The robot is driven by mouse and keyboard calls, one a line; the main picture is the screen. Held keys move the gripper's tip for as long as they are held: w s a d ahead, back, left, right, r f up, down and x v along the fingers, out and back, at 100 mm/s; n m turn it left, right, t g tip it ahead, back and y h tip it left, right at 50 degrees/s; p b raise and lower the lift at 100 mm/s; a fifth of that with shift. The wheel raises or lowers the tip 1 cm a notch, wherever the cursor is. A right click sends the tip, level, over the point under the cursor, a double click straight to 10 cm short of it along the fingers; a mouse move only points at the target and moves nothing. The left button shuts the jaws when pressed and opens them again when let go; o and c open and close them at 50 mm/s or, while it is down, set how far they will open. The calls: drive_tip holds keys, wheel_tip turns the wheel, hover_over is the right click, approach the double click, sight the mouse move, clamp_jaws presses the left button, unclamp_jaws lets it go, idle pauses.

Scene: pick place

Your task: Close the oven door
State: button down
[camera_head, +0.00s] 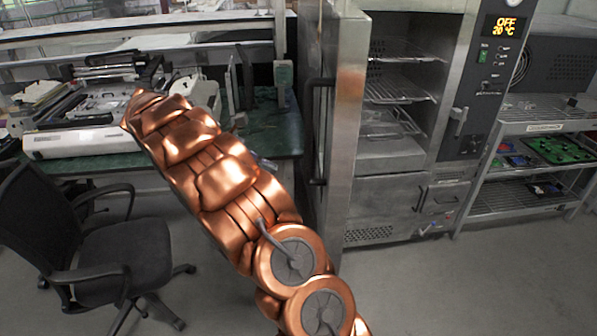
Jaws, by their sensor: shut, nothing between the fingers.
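The oven (402,150) stands right of centre, its chamber open to view with several wire racks (400,88) inside. Its steel door (346,110) is swung wide open towards me and shows almost edge-on. A long dark upright handle (317,130) is on the door's left, outer face. My copper arm crosses from the bottom centre to the upper left, left of the door. My gripper cannot be made out; no fingers show at the arm's far end. The arm hides part of the floor and table edge near the door.
A green-topped bench (265,130) with lab equipment is behind my arm. A black office chair (110,250) stands at lower left. A metal shelf (540,150) with circuit boards is right of the oven. The floor (470,285) at lower right is clear.

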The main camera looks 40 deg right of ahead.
sight(318, 183)
drive_tip(key=shift+s+d+r+b+x, duration=0.25)
drive_tip(key=shift+b+x, duration=0.65)
drive_tip(key=shift+x, duration=1.35)
drive_tip(key=shift+s+a+r+b+x, duration=0.1)
drive_tip(key=shift+r+b+x, duration=0.25)
drive_tip(key=shift+b+x, duration=1.25)
drive_tip(key=shift+s+d+r+b+x, duration=0.1)
drive_tip(key=shift+d+r+b+x, duration=0.15)
drive_tip(key=shift+x, duration=2.65)
drive_tip(key=shift+s+r, duration=0.1)
